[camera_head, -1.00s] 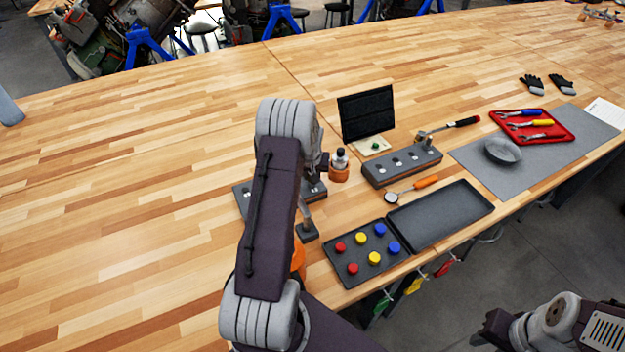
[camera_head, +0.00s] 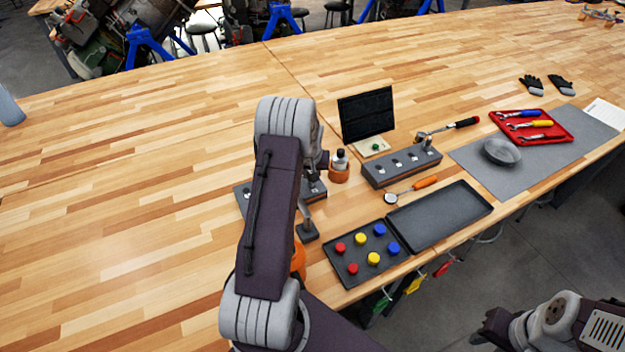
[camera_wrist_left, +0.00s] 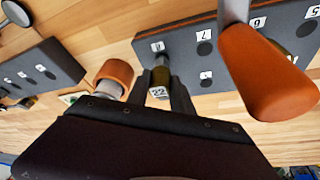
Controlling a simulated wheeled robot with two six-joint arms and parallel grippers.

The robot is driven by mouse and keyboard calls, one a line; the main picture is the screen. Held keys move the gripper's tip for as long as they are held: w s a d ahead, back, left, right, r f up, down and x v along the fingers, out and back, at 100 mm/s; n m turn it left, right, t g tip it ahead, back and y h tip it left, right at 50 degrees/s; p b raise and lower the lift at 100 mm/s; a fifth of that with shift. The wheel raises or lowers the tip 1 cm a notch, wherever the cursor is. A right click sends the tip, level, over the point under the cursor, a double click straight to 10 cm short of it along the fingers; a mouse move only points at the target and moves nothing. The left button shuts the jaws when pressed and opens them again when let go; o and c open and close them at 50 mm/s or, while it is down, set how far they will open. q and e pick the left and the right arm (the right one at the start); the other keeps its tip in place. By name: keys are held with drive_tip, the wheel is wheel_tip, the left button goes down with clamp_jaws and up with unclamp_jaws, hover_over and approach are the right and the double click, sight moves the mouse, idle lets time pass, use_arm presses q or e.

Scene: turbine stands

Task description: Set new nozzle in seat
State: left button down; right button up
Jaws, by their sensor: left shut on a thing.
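My left gripper (camera_wrist_left: 168,98) is shut on a small nozzle (camera_wrist_left: 160,76) with a white tag reading 22. In the head view, my left arm hides this gripper and nozzle, and most of the seat block (camera_head: 240,193). My right arm is at the lower right; its dark end (camera_head: 494,326) does not show whether the jaws are open.
An orange-handled tool (camera_wrist_left: 262,75) stands close to the right of the nozzle. An orange cup (camera_head: 339,173) holding a bottle is beside my arm. A second dark block (camera_head: 402,167), a tray with coloured caps (camera_head: 345,265) and an empty tray (camera_head: 440,215) lie right.

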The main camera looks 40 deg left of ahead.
use_arm(q)
drive_tip(key=shift+r, duration=0.1)
drive_tip(key=shift+r+p, duration=1.85)
drive_tip(key=shift+r, duration=0.5)
drive_tip(key=shift+f, duration=0.1)
drive_tip(key=shift+w, duration=0.1)
